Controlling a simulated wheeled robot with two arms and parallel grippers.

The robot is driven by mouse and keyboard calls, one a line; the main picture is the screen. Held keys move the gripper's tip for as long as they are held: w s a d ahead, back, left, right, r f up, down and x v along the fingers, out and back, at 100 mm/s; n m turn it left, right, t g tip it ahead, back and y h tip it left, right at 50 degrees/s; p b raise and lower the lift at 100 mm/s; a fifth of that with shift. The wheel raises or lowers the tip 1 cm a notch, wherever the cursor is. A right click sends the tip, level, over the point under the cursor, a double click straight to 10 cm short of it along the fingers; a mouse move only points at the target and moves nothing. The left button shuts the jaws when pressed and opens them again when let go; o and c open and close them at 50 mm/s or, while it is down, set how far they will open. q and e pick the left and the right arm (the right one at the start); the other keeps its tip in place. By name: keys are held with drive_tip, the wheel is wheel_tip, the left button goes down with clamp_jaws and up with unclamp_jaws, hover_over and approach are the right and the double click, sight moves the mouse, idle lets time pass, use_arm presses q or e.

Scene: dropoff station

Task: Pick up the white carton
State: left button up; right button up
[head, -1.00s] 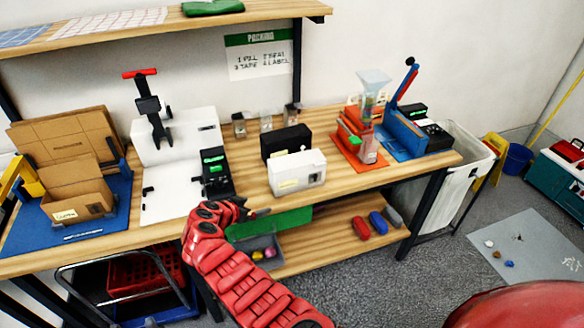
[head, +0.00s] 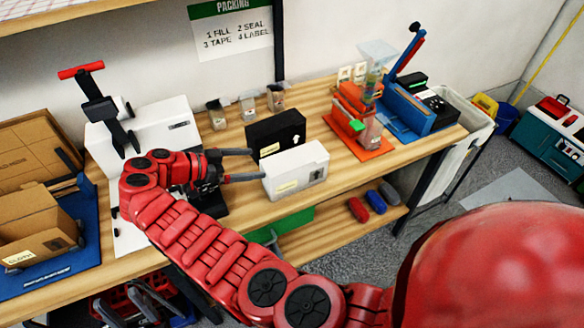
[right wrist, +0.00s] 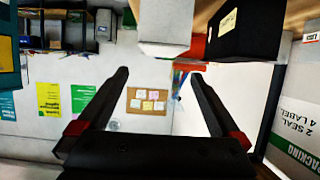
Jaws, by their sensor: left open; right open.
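The white carton (head: 297,170) stands upright on the wooden table, just in front of the black carton (head: 276,134). My right gripper (head: 260,165) is open and empty at the left of the two cartons, its fingers pointing right. The near finger's tip overlaps the white carton's left end in the head view; I cannot tell whether it touches. In the right wrist view the white carton (right wrist: 165,28) is at the top, beyond the gap between the fingertips (right wrist: 161,72). The black carton (right wrist: 245,28) is right of it. My left gripper (head: 118,295) is open, low at the left below the table.
A white machine with a black press (head: 110,108) and a brown open box (head: 35,232) stand on the left. Several small containers (head: 248,106) are behind. An orange stand (head: 358,145) and blue device (head: 405,105) are on the right. The lower shelf (head: 325,228) holds coloured items.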

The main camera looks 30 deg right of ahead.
drive_tip(key=p, duration=0.5)
approach(292, 159)
drive_tip(key=x, duration=0.5)
drive_tip(key=shift+d+f, duration=0.1)
drive_tip(key=shift+d, duration=0.1)
drive_tip(key=shift+d+f, duration=0.3)
drive_tip(key=shift+d, duration=0.05)
drive_tip(key=shift+d+p, duration=0.35)
drive_tip(key=shift+d, duration=0.2)
drive_tip(key=x, duration=0.3)
drive_tip(key=shift+p, duration=0.35)
drive_tip(key=shift+d+f, duration=0.35)
drive_tip(key=shift+d, duration=0.15)
clamp_jaws()
